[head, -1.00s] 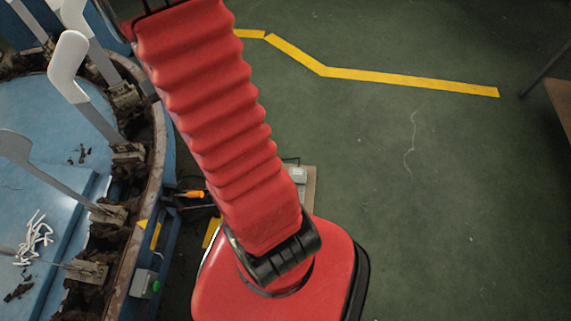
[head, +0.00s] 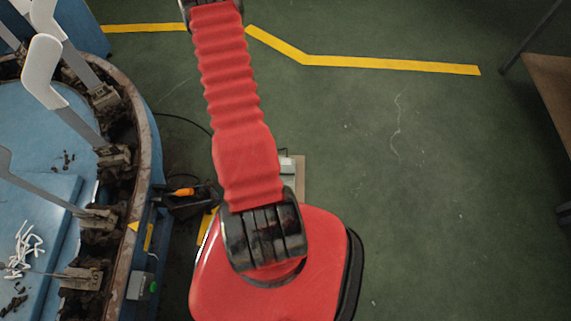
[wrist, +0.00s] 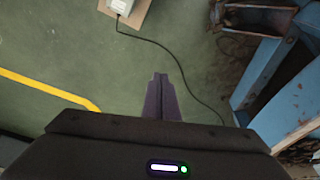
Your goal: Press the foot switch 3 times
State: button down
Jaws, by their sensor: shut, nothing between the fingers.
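A light grey box, which looks like the foot switch (head: 288,166), sits on a brown board on the green floor in the head view, partly hidden behind my red arm. In the wrist view the foot switch (wrist: 121,6) shows at the top edge, cut off by the frame, with a dark cable running from it. My gripper (wrist: 161,79) points over bare floor, its fingers shut together and empty. The foot switch lies beyond the fingertips, up and to the left in the wrist view, apart from them. My gripper is not visible in the head view.
A round blue machine with a rusty rim (head: 153,150) and several upright sock forms (head: 44,72) stands at left. A dark item with an orange handle (head: 185,191) lies beside it. A brown table (head: 550,90) is at right. The floor between is clear.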

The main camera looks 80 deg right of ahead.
jog(key=s+a+f+m, duration=0.2)
jog(key=s+a+f, duration=0.2)
jog(key=s+f, duration=0.6)
jog(key=s+a+f+m+g, duration=0.1)
jog(key=s+a+f+m, duration=0.1)
jog(key=s+f, duration=0.8)
notch_tip(320, 180, down, 5)
jog(key=shift+a+r+y, duration=0.1)
jog(key=shift+a+y, duration=0.2)
jog(key=shift+a, duration=0.6)
jog(key=shift+s+f, duration=0.1)
jog(key=shift+f, duration=0.1)
jog(key=f, duration=0.4)
jog(key=d+f, duration=0.1)
jog(key=f, duration=0.7)
jog(key=shift+d, duration=0.15)
jog(key=shift+f, duration=0.7)
